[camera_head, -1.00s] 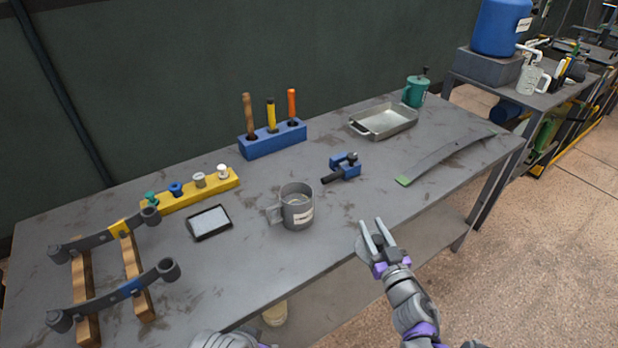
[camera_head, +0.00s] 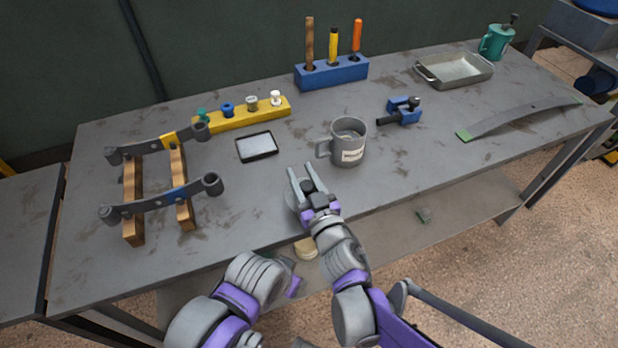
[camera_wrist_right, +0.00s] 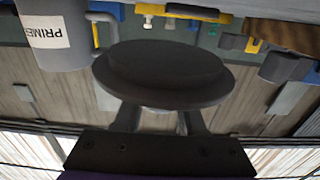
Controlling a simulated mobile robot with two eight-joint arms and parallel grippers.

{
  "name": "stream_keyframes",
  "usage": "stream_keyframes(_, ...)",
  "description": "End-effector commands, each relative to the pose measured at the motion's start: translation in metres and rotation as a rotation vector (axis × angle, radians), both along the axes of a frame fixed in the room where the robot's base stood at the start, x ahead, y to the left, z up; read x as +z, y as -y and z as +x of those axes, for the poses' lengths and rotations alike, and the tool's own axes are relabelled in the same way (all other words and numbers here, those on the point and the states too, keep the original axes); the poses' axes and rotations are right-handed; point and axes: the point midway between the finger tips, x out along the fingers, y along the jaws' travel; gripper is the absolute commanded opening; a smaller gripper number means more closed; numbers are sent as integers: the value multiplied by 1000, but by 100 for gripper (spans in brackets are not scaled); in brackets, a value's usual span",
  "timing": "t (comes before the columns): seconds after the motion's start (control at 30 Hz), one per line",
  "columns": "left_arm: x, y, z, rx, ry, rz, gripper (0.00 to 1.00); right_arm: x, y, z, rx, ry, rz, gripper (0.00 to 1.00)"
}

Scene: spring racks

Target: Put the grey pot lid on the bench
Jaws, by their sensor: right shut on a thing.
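The grey pot lid (camera_wrist_right: 165,72) is a round dark disc filling the middle of the right wrist view, with the fingers behind it. My right gripper (camera_head: 307,180) is shut on it, near the front edge of the bench (camera_head: 245,215). In the head view only a grey part of the lid (camera_head: 292,198) shows beside the fingers. I cannot tell whether the lid touches the bench. My left arm (camera_head: 250,285) is in front of the bench; its gripper is mostly hidden near the edge and its jaws cannot be made out.
A grey mug (camera_head: 349,145) stands just beyond my right gripper. A black-framed tray (camera_head: 257,147) and a wooden rack with curved grey springs (camera_head: 160,200) are to the left. A blue clamp (camera_head: 404,112) lies to the right. Bare bench top lies between rack and gripper.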

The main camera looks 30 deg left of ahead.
Motion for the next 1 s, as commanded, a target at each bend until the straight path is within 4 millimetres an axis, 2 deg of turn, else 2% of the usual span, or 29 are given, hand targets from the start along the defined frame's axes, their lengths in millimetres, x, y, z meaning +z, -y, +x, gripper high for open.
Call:
stream_keyframes(0.33,-11,0,0,0,-4,0,50,-39,0,0,0,-1,1,0)
stream_keyframes(0.7,-14,0,0,0,-5,0,50,-43,0,0,0,-1,1,0)
stream_keyframes(0.73,-15,0,1,0,-5,0,50,-43,0,0,0,0,0,41)
stream_keyframes(0.9,-13,0,1,0,-5,0,50,-42,0,0,0,0,0,70)
stream_keyframes(1.0,-13,0,1,0,-5,0,50,-42,0,0,0,0,0,70)
